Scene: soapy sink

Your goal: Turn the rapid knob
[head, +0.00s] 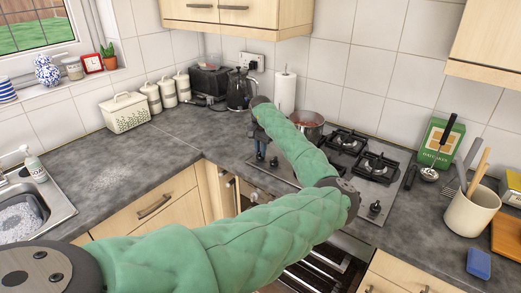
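My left gripper (265,155) points down over the hob's left end, small and dark. I cannot make out its finger gap or whether it touches a knob there. Which knob is the rapid one does not show. My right gripper is out of view.
A red-filled pot (308,125) sits at the hob's back, near the paper roll (286,92) and kettle (240,90). A utensil crock (471,212), a ladle (428,174) and a blue sponge (479,263) lie to the right. The worktop left of the hob is clear.

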